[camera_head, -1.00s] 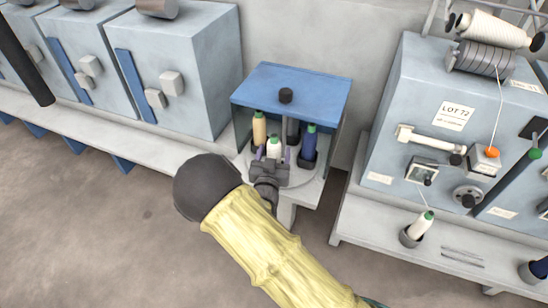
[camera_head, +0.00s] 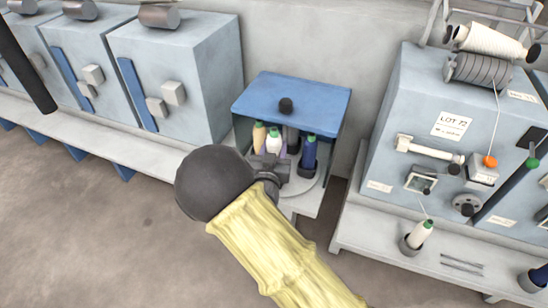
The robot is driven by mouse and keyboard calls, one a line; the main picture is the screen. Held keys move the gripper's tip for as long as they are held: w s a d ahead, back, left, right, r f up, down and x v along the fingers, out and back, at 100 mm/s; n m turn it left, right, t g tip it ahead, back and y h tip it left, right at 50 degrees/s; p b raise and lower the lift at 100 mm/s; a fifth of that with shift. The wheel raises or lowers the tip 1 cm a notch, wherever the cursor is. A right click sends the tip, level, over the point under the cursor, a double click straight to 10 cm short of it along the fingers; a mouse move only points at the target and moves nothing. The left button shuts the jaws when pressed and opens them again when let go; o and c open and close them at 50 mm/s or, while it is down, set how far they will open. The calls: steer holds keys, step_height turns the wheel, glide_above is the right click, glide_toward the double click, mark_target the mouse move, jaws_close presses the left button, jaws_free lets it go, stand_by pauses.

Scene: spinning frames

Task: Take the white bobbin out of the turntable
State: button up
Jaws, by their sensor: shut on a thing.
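The turntable (camera_head: 311,188) is a round grey disc under a blue-topped housing (camera_head: 290,100). It bears a tan bobbin (camera_head: 259,135) at the left, the white bobbin (camera_head: 274,142) with a green tip in front, and a dark blue bobbin (camera_head: 309,153) at the right. My gripper (camera_head: 271,158) is at the front opening, shut on the white bobbin, which stands upright between the fingers. The bobbin's lower part is hidden by my gripper, so I cannot tell whether it touches the disc.
A grey machine cabinet (camera_head: 415,110) stands close on the right, with another white bobbin (camera_head: 420,234) in a cup on its ledge. Blue-grey cabinets (camera_head: 185,75) stand on the left. The housing roof overhangs the bobbins. The floor (camera_head: 110,230) in front is clear.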

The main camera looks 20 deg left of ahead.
step_height(320, 180, up, 12)
steer(key=shift+r+p, duration=0.1)
steer(key=shift+p, duration=0.8)
